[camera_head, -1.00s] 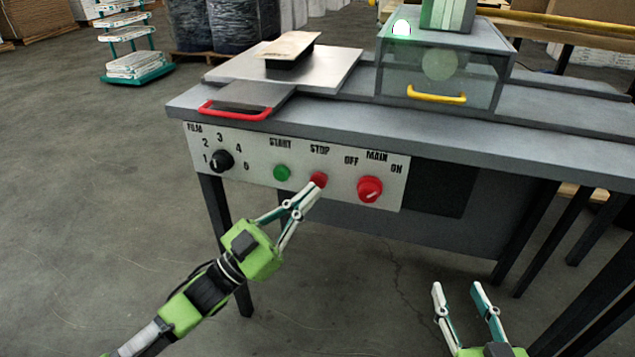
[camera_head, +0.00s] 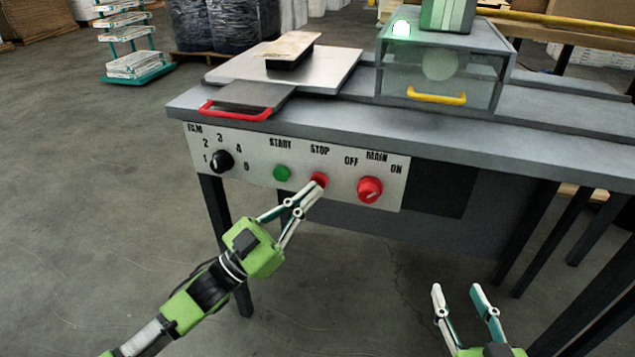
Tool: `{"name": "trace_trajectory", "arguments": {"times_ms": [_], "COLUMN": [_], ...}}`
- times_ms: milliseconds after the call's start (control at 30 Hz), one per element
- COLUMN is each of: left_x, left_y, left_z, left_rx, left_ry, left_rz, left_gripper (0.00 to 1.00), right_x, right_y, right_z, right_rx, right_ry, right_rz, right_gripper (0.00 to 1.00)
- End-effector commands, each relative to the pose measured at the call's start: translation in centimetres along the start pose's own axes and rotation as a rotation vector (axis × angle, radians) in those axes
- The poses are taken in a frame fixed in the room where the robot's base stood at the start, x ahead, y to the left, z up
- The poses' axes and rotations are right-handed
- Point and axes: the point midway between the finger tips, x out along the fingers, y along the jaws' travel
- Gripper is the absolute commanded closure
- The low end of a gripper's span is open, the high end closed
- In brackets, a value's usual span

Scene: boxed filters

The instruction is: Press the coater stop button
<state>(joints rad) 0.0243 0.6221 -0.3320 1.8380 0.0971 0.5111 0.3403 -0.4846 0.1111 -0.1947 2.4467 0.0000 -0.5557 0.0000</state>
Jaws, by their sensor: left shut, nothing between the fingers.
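The red stop button (camera_head: 319,178) sits under the word STOP on the white control panel (camera_head: 246,160) of the coater. My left gripper (camera_head: 314,188) is shut and empty, with its fingertips at the lower edge of the stop button. The tips overlap the button in the picture; I cannot tell how firmly they press or whether it is pushed in. My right gripper (camera_head: 459,288) is open and empty, low at the right, below the machine and away from the panel.
The green start button (camera_head: 282,173) is left of the stop button, and the red main knob (camera_head: 370,189) is right of it. A black film knob (camera_head: 221,161) is at the far left. A red handle (camera_head: 235,112) sticks out above the panel.

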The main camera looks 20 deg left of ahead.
Motion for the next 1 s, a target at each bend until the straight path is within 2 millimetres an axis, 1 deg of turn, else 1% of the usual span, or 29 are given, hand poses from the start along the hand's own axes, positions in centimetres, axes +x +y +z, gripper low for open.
{"name": "trace_trajectory", "arguments": {"times_ms": [267,1000], "left_x": [0.19,0.66], "left_y": [-0.14,-0.49], "left_z": [0.12,0.47], "left_rx": [0.0,0.0], "left_ry": [0.0,0.0], "left_rz": [0.0,0.0], "left_gripper": [1.0,1.0], "right_x": [-0.03,-0.02], "right_y": [0.03,0.05], "right_z": [0.44,-0.09], "right_rx": [0.0,0.0], "right_ry": [-0.019,0.007], "right_rz": [0.001,0.001], "right_gripper": [0.6,0.6]}}
